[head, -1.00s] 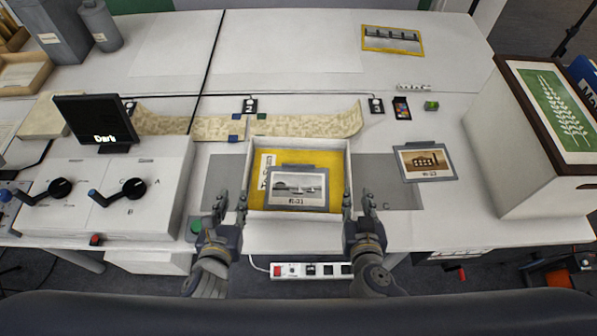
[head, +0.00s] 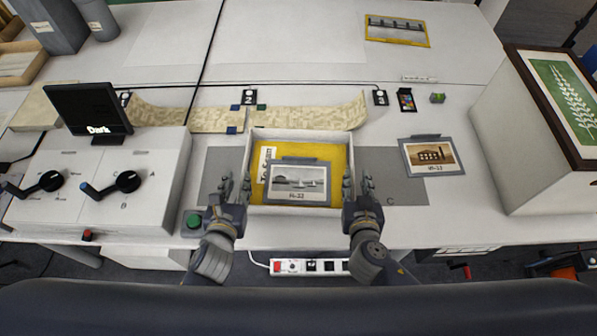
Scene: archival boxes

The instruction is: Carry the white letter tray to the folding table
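The white letter tray (head: 300,213) lies on the white worktable in the middle of the head view. It holds a yellow folder (head: 325,150) and a grey-framed photo of boats (head: 297,184). My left gripper (head: 236,189) is at the tray's left wall near the front corner, with its fingers apart. My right gripper (head: 357,186) is at the right wall near the front corner, also with its fingers apart. The inner fingers overlap the walls in the picture; I cannot tell whether they touch. I cannot make out a folding table in this view.
A control panel with knobs (head: 108,190) and a small screen (head: 88,108) stand left. A green button (head: 194,221) is close to my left gripper. A patterned strip (head: 305,118) lies behind the tray. A framed photo (head: 432,156) and a large box (head: 495,140) are right.

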